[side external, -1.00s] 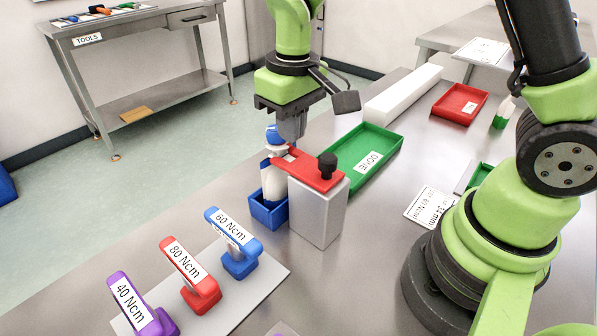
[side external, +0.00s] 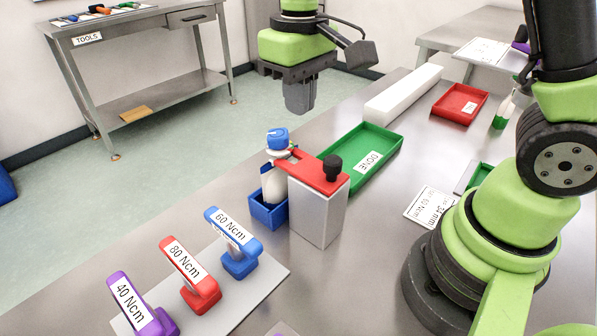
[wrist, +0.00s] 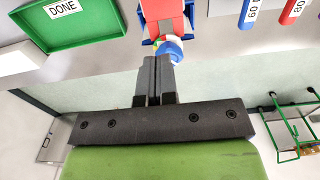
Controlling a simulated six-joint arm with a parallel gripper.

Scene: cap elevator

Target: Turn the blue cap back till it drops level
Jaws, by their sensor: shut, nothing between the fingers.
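The blue cap (side external: 277,138) sits on top of a white bottle (side external: 274,186), and a pale band shows just under it. The bottle stands in a blue holder (side external: 268,212) beside a grey block with a red clamp arm (side external: 312,170) that reaches to the bottle neck. The cap also shows in the wrist view (wrist: 170,50), just beyond my fingertips. My gripper (side external: 300,108) is shut and empty, above and behind the cap and clear of it. In the wrist view its fingers (wrist: 152,62) are together. Whether the cap sits fully level is too small to tell.
A green DONE tray (side external: 362,158) lies right of the clamp block, with a white bar (side external: 402,95) and a red tray (side external: 460,103) behind. Torque tools marked 40, 80 and 60 Ncm (side external: 232,230) stand on a plate at front left. A black knob (side external: 328,167) tops the clamp.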

